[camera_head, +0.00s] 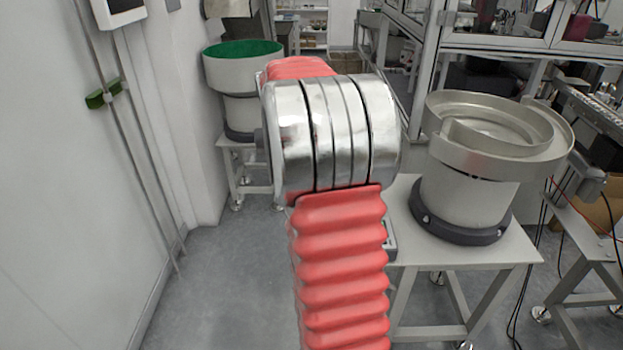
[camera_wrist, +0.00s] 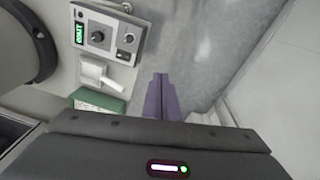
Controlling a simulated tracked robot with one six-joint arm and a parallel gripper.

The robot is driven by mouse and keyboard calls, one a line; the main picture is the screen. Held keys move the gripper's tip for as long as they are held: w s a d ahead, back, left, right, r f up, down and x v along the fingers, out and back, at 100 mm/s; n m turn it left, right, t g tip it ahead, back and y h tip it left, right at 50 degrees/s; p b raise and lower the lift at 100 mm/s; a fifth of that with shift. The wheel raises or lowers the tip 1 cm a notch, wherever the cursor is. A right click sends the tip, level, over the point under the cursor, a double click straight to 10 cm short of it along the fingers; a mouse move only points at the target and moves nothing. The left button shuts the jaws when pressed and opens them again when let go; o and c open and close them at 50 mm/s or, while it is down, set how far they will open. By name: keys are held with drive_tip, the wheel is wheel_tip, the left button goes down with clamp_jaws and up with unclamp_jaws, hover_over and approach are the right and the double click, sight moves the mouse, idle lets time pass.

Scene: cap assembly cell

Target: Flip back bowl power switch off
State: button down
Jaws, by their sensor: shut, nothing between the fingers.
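My gripper (camera_wrist: 160,77) shows in the wrist view as two purple fingers shut together with nothing between them. A grey control box (camera_wrist: 108,36) with a green-lit display, dark knobs and a small part near its lower right edge lies up and left of the fingertips, apart from them. Whether that small part is the power switch, and its position, I cannot tell. In the head view a green-lined bowl (camera_head: 243,50) stands at the back left, and a metal bowl (camera_head: 497,135) stands nearer on the right. My gripper is hidden behind my arm there.
A white part (camera_wrist: 101,75) and a green box (camera_wrist: 99,102) lie below the control box. A light table (camera_head: 468,248) carries the metal bowl. A white wall (camera_head: 60,200) runs along the left, with open grey floor (camera_head: 215,285) beside it.

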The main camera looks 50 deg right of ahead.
drive_tip(key=s+a+r+n+t, duration=0.1)
drive_tip(key=s+a+r+n, duration=0.15)
drive_tip(key=a, duration=0.75)
drive_tip(key=s+a+r+n+t, duration=0.15)
drive_tip(key=a+r, duration=0.25)
drive_tip(key=a, duration=0.6)
drive_tip(key=s+a+f+n+t+y, duration=0.1)
drive_tip(key=s+a+f+n+t, duration=0.1)
drive_tip(key=s+a, duration=1.2)
drive_tip(key=shift+a+f+n+t, duration=0.35)
drive_tip(key=shift+a+n, duration=0.15)
drive_tip(key=shift+n, duration=0.3)
